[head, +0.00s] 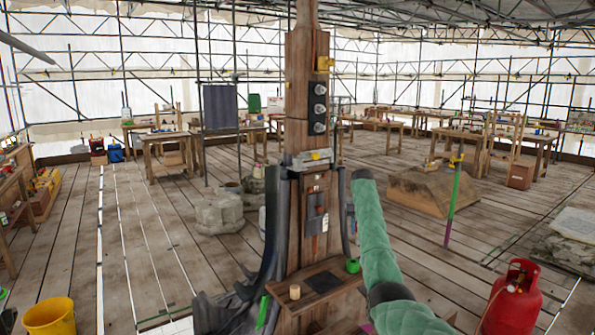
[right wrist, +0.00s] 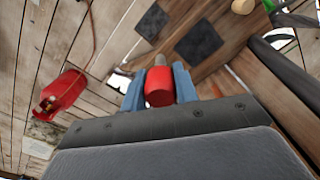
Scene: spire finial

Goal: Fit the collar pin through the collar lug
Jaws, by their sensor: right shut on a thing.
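In the right wrist view the blue fingers of my right gripper (right wrist: 160,82) are shut on a red cylinder with a grey tip (right wrist: 158,92), which looks like the collar pin. The grey tip points away from the wrist, over the wooden shelf. In the head view my green-sleeved right arm rises right of the wooden post, and its gripper and the pin cannot be made out. The post (head: 304,120) carries a grey collar with a yellow fitting (head: 319,155); I cannot tell which part is the lug. My left gripper is not in view.
The shelf (head: 325,302) at the post's foot holds a dark pad (head: 323,283), a small wooden peg (head: 294,292) and a green cup (head: 352,265). A red gas bottle (head: 514,300) stands at right, a yellow bucket (head: 50,317) at left. Open plank floor lies around.

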